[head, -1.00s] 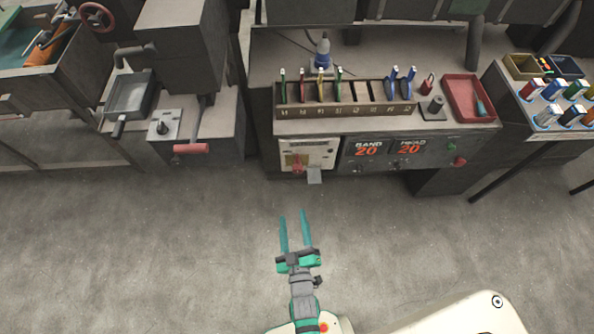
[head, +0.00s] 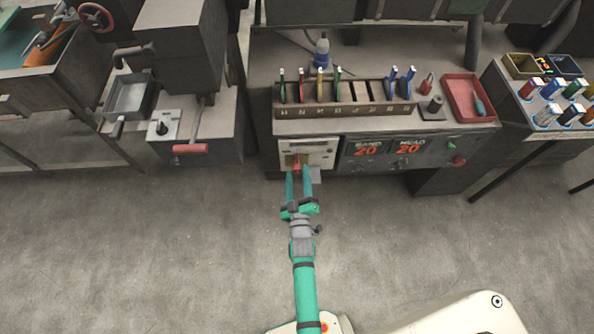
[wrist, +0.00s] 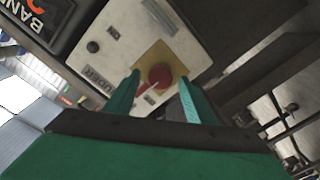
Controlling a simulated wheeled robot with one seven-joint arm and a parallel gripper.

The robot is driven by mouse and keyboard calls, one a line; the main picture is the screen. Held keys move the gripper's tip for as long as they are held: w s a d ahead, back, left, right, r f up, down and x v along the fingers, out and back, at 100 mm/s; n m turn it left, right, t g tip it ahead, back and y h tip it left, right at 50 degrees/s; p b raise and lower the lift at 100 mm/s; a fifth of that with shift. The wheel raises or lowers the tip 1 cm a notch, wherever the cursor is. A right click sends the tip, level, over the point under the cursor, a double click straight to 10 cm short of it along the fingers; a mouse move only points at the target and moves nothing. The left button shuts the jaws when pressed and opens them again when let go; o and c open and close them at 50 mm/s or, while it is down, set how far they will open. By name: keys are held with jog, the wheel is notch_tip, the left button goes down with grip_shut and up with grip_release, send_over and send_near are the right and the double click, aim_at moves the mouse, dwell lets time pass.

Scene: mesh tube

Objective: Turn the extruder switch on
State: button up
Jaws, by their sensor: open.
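The extruder switch is a red rotary knob (wrist: 160,76) on a yellow plate (wrist: 147,60), set in a pale panel (wrist: 120,30) on the front of the dark machine. In the head view the knob (head: 296,166) shows just beyond my fingertips. My gripper (head: 299,172) is open and points at the knob. In the wrist view my two green fingers (wrist: 160,92) stand on either side of the knob's lower part, with a gap between them. I cannot tell whether either finger touches it. The knob's pointer slants toward the lower left in the wrist view.
A grey tab (head: 316,175) juts out beside my right finger. A tool rack (head: 345,107) and red tray (head: 470,97) stand above. The floor in front is clear.

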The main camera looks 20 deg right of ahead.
jog(key=shift+x, duration=1.15)
jog(key=c, duration=1.1)
jog(key=shift+o, duration=0.2)
